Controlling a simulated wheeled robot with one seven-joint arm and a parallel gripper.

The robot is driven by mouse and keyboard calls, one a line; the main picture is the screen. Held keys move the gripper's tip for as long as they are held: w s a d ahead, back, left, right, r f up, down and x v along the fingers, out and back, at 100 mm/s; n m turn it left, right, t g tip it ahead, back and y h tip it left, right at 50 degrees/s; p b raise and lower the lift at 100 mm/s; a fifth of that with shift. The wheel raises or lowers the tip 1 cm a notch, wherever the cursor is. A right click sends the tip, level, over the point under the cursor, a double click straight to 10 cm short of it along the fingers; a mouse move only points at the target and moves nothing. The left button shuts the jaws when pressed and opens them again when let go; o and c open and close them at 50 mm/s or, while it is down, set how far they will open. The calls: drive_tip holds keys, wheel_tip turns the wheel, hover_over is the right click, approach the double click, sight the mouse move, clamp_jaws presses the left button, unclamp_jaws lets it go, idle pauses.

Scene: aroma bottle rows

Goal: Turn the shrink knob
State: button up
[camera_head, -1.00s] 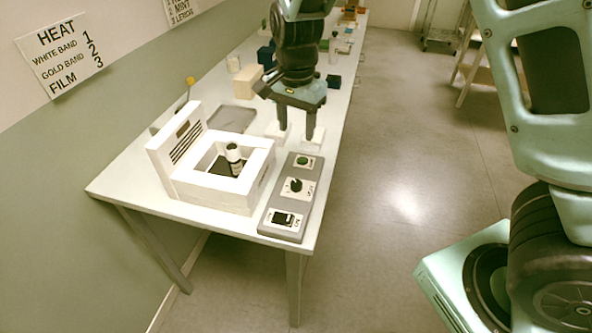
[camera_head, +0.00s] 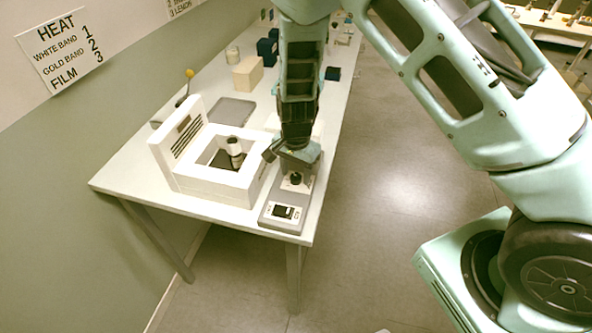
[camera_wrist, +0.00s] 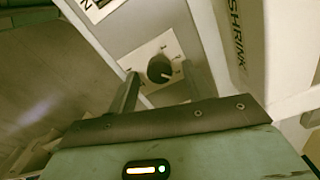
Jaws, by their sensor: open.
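The shrink knob is a black round dial (camera_head: 296,179) on a white plate in the middle of the grey control panel (camera_head: 267,222). In the wrist view the knob (camera_wrist: 159,69) shows a pale pointer line and small marks around it, too blurred to read. My gripper (camera_head: 297,168) is open just above and behind the knob. Nothing is between the jaws, and no contact with the knob shows. The panel's green button is hidden behind my gripper.
The white heater box (camera_head: 205,187), marked SHRINK in the wrist view (camera_wrist: 238,40), stands left of the panel with a dark bottle (camera_head: 235,152) inside. A black switch (camera_head: 284,211) is at the panel's front. A wall sign (camera_head: 62,50) lists HEAT, bands and film numbers.

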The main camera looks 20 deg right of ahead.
drive_tip(key=shift+f, duration=0.3)
drive_tip(key=c, duration=1)
drive_tip(key=shift+o, duration=0.2)
